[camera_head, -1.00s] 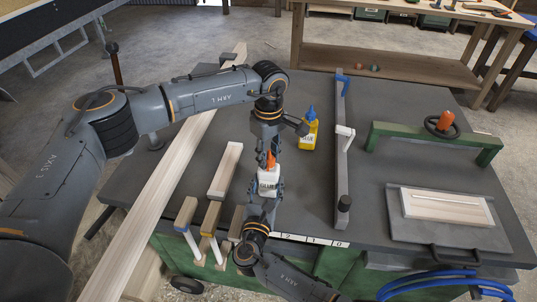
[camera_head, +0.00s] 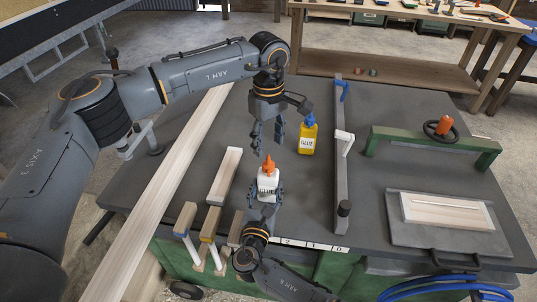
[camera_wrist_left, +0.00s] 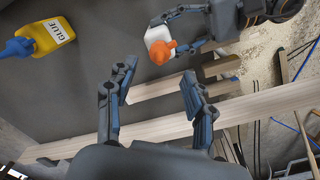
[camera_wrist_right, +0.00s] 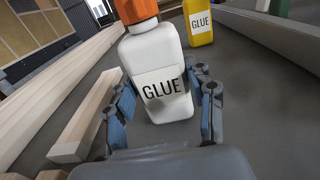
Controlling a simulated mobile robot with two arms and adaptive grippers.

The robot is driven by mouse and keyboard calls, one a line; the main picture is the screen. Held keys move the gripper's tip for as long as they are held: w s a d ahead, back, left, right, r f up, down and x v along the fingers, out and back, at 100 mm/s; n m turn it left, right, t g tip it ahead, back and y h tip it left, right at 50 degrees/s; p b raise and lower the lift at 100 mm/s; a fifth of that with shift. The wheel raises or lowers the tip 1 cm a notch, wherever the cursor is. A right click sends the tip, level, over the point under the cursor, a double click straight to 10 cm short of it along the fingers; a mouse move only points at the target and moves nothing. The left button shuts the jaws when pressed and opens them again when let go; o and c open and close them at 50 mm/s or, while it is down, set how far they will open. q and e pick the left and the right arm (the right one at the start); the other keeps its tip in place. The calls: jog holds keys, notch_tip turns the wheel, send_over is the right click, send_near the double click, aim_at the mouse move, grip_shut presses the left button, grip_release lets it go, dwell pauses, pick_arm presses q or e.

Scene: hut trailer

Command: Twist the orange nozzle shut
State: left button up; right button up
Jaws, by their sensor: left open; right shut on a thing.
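A white glue bottle (camera_head: 267,186) with an orange nozzle (camera_head: 268,162) is upright in my right gripper (camera_head: 264,196). The right gripper is shut on the bottle's body, a finger on each side, as the right wrist view shows with the bottle's GLUE label (camera_wrist_right: 162,88). My left gripper (camera_head: 266,143) is open and empty, above the nozzle and a little behind it. In the left wrist view the orange nozzle (camera_wrist_left: 160,51) lies beyond the left gripper's fingertips, apart from them. Whether the nozzle is fully shut cannot be told.
A yellow glue bottle (camera_head: 307,138) with a blue nozzle stands close behind, to the right. A grey bar clamp (camera_head: 341,165) lies right of it. A long board (camera_head: 170,195) and a short wood block (camera_head: 225,174) lie at left. A green frame (camera_head: 410,137) stands at right.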

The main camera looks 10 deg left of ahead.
pick_arm(q)
notch_tip(320, 180, up, 5)
dwell(0.5)
jog(key=n+t, duration=0.4)
jog(key=n, duration=2)
send_near(268, 160)
jog(key=shift+t, duration=0.3)
jog(key=x, duration=1)
jog(key=shift+s+f, duration=0.15)
jog(key=shift+f, duration=0.25)
